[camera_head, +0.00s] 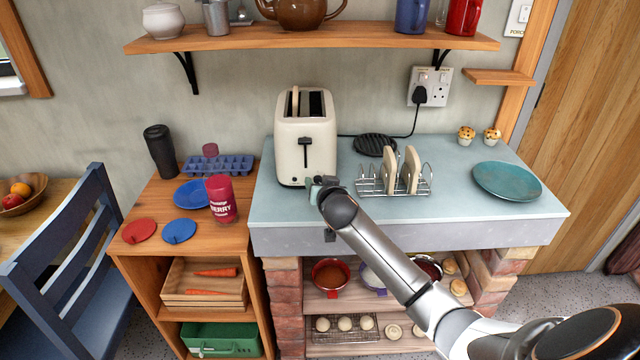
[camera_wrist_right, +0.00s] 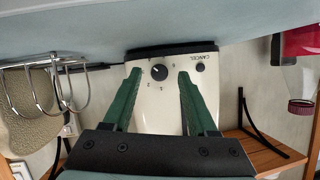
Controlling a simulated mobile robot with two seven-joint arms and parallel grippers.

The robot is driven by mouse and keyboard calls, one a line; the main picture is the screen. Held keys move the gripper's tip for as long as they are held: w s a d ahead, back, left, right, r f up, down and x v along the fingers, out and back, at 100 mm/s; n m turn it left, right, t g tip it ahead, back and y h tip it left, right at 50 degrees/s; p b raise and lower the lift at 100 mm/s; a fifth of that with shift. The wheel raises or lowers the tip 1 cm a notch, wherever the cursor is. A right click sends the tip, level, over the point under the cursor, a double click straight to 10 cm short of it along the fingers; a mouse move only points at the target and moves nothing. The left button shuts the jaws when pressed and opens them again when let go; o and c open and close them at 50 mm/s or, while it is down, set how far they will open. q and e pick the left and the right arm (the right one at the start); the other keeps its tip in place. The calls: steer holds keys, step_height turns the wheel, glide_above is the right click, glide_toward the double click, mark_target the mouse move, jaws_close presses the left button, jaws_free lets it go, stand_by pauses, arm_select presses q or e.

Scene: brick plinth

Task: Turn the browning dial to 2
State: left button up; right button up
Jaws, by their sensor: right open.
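The cream toaster (camera_head: 305,150) stands on the pale blue worktop, with a slice of bread in its left slot. Its black browning dial (camera_wrist_right: 159,72) shows in the right wrist view, upside down, with small numbers around it. A light pointer mark is on the dial; I cannot read which number it points to. My right gripper (camera_head: 323,186) is at the toaster's lower front and hides the dial in the head view. Its green fingers (camera_wrist_right: 160,76) are open, one on each side of the dial, with gaps between. My left gripper is not in view.
A black cancel button (camera_wrist_right: 200,67) sits beside the dial. A wire toast rack (camera_head: 394,184) with bread slices stands right of the toaster. A red berry jar (camera_head: 221,200) is at the left on a wooden unit. A teal plate (camera_head: 507,181) lies on the worktop's right.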

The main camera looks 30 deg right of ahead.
steer(key=shift+w+f, duration=0.1)
steer(key=shift+w, duration=0.1)
steer(key=shift+c, duration=0.3)
jaws_close()
